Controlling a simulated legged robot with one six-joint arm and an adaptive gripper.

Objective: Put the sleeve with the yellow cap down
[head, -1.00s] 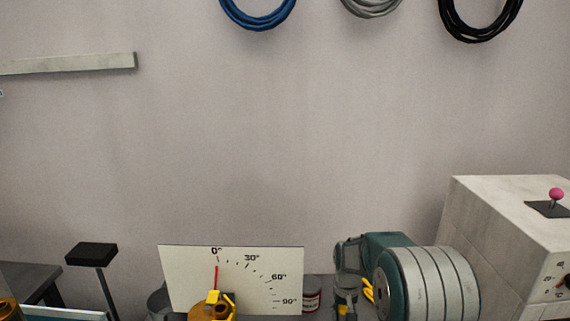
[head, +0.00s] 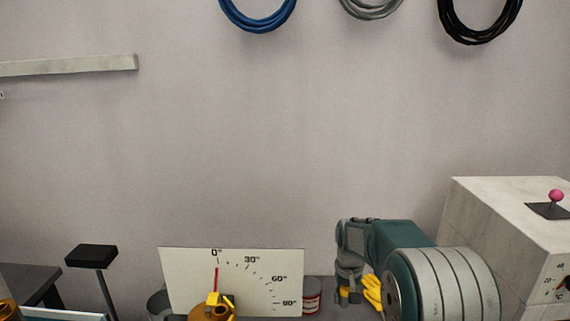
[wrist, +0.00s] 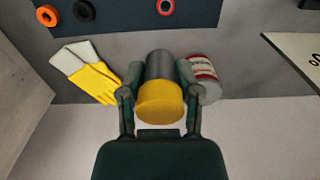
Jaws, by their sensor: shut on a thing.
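The sleeve with the yellow cap is between the fingers of my gripper (wrist: 158,84) in the wrist view. Its grey body (wrist: 160,63) points away from the palm, and its yellow cap (wrist: 160,103) is nearest the palm. My gripper is shut on it, a finger on each side. In the head view my gripper (head: 350,290) is at the bottom, right of the dial board, with a bit of yellow between its fingers. Whether the sleeve's far end touches the surface cannot be told.
Yellow and white gloves (wrist: 90,72) lie left of the sleeve. A red and white can (wrist: 205,80) stands close on the right. A dark mat (wrist: 115,14) with several rings lies beyond. The dial board (head: 185,285) stands left of my gripper in the head view.

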